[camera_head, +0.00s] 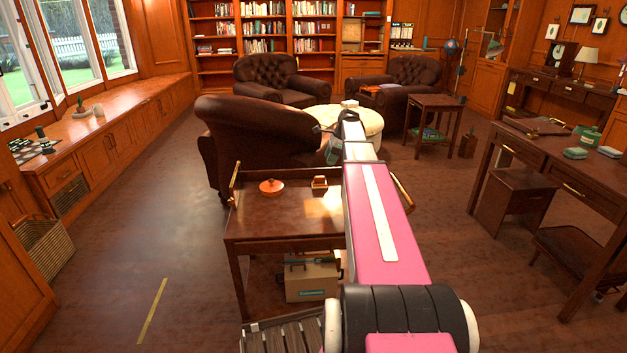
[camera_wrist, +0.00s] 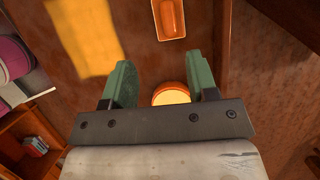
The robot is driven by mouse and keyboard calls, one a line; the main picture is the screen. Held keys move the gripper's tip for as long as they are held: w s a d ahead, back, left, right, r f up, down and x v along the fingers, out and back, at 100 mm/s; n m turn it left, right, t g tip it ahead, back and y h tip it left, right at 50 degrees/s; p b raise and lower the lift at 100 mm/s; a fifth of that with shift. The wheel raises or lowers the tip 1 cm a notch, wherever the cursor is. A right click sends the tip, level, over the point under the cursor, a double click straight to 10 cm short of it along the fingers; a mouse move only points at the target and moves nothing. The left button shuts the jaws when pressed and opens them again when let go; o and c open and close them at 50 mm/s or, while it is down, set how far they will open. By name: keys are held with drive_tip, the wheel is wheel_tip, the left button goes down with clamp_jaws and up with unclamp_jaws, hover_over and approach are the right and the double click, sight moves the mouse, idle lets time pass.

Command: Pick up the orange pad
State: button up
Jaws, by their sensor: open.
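A round orange thing, which I take as the orange pad (camera_head: 271,187), lies on the left part of the wooden cart top (camera_head: 283,222). In the wrist view the pad (camera_wrist: 171,90) shows between my two green fingers, its lower part hidden by the gripper's bar and its face pale yellow. My gripper (camera_wrist: 166,74) is open and empty, with a finger apart on each side of the pad in the picture. In the head view my gripper (camera_head: 334,150) is a dark shape at the arm's end; how high it is above the cart is unclear.
Brass rails (camera_head: 235,183) edge the cart. A cardboard box (camera_head: 311,278) is below. Leather armchairs and a round ottoman stand behind.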

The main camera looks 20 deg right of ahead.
sight(320, 176)
drive_tip(key=x, duration=0.3)
drive_tip(key=w+x, duration=0.1)
drive_tip(key=x, duration=0.1)
drive_tip(key=shift+a+f, duration=0.2)
drive_tip(key=shift+a, duration=0.05)
drive_tip(key=shift+d+x, duration=0.15)
drive_tip(key=shift+x, duration=1.2)
drive_tip(key=shift+d+x, duration=0.15)
drive_tip(key=shift+x, duration=1.2)
drive_tip(key=shift+w+f, duration=0.1)
drive_tip(key=shift+w, duration=0.1)
drive_tip(key=c, duration=0.7)
drive_tip(key=shift+o, duration=0.2)
